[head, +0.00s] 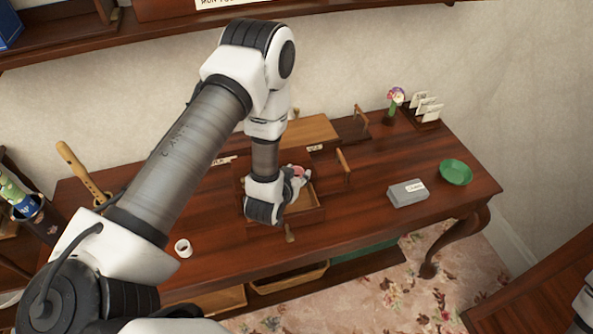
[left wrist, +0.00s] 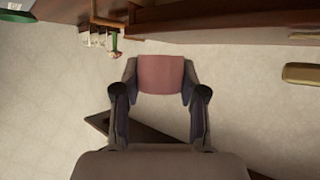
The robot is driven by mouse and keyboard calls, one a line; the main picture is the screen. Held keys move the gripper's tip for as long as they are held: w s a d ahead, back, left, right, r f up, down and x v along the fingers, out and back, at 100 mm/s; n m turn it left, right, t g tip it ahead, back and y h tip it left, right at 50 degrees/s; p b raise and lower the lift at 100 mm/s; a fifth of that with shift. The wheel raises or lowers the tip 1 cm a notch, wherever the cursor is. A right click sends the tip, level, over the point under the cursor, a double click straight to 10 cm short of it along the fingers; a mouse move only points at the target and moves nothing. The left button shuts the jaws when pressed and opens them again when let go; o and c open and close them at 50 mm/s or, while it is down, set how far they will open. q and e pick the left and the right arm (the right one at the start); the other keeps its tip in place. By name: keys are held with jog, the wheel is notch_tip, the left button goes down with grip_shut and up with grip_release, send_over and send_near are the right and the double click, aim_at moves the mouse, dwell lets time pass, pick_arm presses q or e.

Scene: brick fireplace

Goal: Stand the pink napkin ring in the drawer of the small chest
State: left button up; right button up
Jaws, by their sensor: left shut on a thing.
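The pink napkin ring (left wrist: 160,74) is between the fingertips of my left gripper (left wrist: 160,95) in the left wrist view. In the head view, my left gripper (head: 297,178) is over the pulled-out drawer (head: 308,214) of the small chest (head: 312,130). The ring is mostly hidden there by my wrist and fingers. I cannot tell whether it touches the drawer floor. The drawer has a wooden knob at its front, and its inside is partly covered by my wrist. My right gripper is not in view.
A white ring (head: 183,247) lies on the table (head: 370,228) left of the drawer. A grey box (head: 407,193) and green dish (head: 456,172) stand to the right. A flower vase (head: 392,108) and card holder (head: 426,112) stand at the back. The table's right front is clear.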

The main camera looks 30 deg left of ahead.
pick_arm(q)
jog(key=shift+s, duration=0.15)
jog(key=shift+f, duration=0.25)
jog(key=shift+f+b, duration=0.4)
jog(key=shift+b, duration=0.15)
jog(key=o, duration=1.1)
jog(key=shift+r, duration=0.1)
